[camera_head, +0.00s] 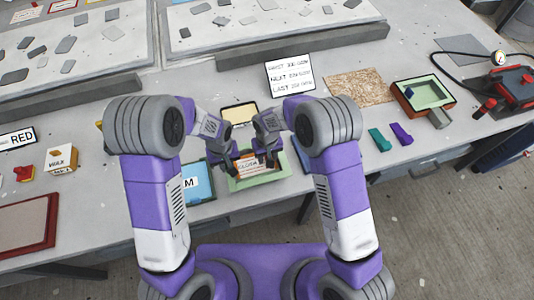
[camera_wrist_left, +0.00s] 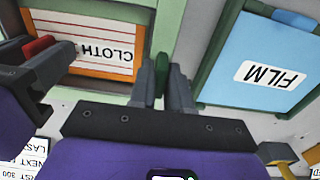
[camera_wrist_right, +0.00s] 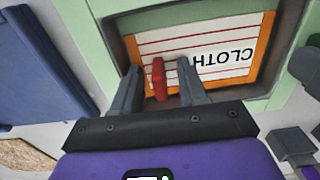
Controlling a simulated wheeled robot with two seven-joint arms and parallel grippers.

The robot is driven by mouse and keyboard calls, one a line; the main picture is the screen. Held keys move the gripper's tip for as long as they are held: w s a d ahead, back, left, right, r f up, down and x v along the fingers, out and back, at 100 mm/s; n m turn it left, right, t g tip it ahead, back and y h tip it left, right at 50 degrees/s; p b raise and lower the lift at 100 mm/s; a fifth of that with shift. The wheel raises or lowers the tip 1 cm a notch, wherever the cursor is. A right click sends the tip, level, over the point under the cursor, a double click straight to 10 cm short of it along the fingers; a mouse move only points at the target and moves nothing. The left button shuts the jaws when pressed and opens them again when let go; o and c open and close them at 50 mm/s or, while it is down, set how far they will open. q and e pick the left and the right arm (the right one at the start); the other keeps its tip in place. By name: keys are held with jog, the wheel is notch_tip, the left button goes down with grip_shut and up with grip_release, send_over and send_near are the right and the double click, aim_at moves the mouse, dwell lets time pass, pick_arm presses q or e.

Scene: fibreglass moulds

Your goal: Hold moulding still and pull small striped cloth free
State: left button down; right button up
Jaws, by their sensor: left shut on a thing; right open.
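The mould has a pale green rim (camera_head: 268,180), also in the right wrist view (camera_wrist_right: 75,22), around a recess. In it lies the small striped cloth (camera_wrist_right: 190,40), white with red lines, an orange border and a CLOTH label; it also shows in the left wrist view (camera_wrist_left: 75,62). A red tab (camera_wrist_right: 158,78) stands up at the cloth's edge. My right gripper (camera_wrist_right: 160,80) is open, with its fingers on either side of the tab. My left gripper (camera_wrist_left: 163,82) is shut on a dark green upright grip (camera_wrist_left: 162,72) at the mould's rim. The fingers are small in the head view.
A blue FILM tray (camera_head: 198,183) stands close left of the mould. A yellow-topped tray (camera_head: 240,113) and a white sign (camera_head: 290,76) stand behind.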

grip_shut()
jog(key=shift+r, duration=0.1)
jog(key=shift+r, duration=0.1)
jog(key=shift+r, duration=2.2)
jog(key=shift+r, duration=0.2)
jog(key=shift+r, duration=2.45)
